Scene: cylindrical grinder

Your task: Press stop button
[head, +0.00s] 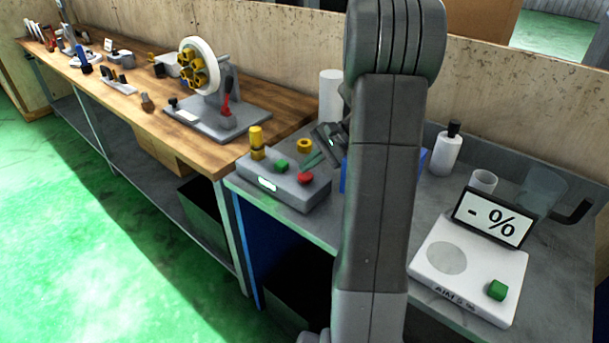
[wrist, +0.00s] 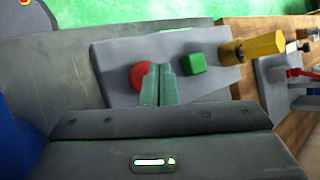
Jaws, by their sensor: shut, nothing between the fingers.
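A grey control box (head: 290,188) stands on the grey bench, with a red button (head: 305,178), a green button (head: 282,166) and a yellow post on its top. My gripper (head: 314,160) is shut and empty, just above the box near the red button. In the wrist view the shut fingers (wrist: 159,84) partly cover the right side of the red button (wrist: 142,76), and the green button (wrist: 194,63) is to their right. I cannot tell whether the fingertips touch the box or the red button.
A white device with a "- %" display (head: 493,217) and a bottle (head: 447,152) stand to the right. A wheel on a stand (head: 200,66) is on the wooden bench to the left.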

